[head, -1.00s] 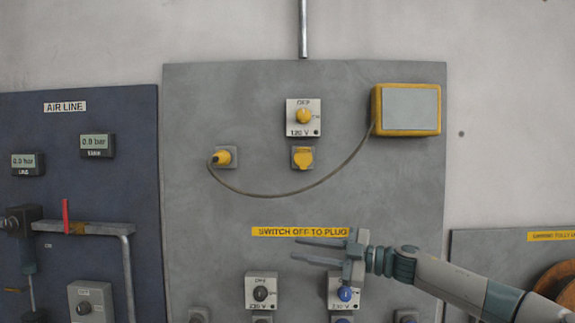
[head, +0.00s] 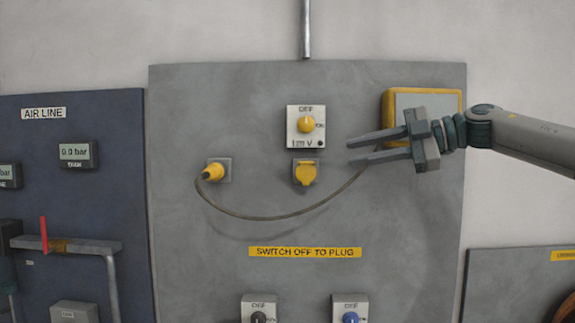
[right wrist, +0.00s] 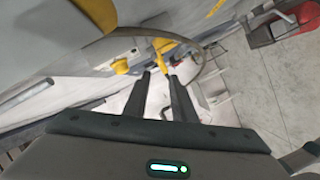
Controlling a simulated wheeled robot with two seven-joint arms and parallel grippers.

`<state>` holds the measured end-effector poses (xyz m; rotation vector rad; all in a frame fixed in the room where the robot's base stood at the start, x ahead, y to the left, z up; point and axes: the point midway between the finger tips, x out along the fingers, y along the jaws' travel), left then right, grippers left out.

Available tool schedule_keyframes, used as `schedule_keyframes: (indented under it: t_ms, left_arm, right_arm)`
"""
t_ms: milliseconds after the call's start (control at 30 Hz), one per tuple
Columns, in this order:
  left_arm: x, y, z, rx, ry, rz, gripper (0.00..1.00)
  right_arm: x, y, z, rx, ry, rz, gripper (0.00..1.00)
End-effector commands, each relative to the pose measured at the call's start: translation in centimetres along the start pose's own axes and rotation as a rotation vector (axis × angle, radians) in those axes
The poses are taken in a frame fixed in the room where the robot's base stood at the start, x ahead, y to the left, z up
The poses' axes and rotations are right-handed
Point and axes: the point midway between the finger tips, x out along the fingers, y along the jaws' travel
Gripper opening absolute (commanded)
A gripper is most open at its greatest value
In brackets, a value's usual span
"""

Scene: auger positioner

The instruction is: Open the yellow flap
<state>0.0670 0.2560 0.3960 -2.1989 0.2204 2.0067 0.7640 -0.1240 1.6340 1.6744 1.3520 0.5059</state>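The yellow flap (head: 305,173) is on a small grey socket at the middle of the grey panel and lies shut over it. My right gripper (head: 350,151) is at the right of the flap and slightly higher, pointing left. Its two fingers are apart with nothing between them, and they do not touch the flap. In the right wrist view the fingers (right wrist: 160,77) are also apart, and a yellow part that looks like the flap (right wrist: 163,45) shows beyond them. My left gripper is not in view.
A yellow knob switch (head: 306,124) is just above the flap. A yellow plug (head: 212,172) sits in a socket at the left; its cable (head: 270,217) loops below the flap to a yellow-framed box (head: 392,100), partly hidden by my right gripper. A yellow label (head: 305,252) is below.

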Motion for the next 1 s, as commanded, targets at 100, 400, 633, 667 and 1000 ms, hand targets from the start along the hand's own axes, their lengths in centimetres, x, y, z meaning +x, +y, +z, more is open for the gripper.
schedule_keyframes:
  t_ms: [100, 400, 633, 667, 1000]
  left_arm:
    - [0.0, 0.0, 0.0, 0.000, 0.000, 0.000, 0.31]
    - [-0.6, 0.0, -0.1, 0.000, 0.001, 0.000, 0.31]
    - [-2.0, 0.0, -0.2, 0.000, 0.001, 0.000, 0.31]
    - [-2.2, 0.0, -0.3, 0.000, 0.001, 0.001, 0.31]
    - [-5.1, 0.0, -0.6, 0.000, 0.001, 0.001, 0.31]
  right_arm:
    - [0.0, 0.0, 0.0, 0.000, 0.001, 0.000, 0.24]
    - [1.2, 0.1, -0.1, -0.001, 0.002, -0.002, 0.24]
    - [4.1, 0.2, -0.2, 0.000, 0.003, -0.004, 0.24]
    - [4.6, 0.2, -0.2, 0.000, 0.003, -0.003, 0.24]
    - [10.8, 0.3, -0.3, 0.001, 0.002, -0.003, 0.24]
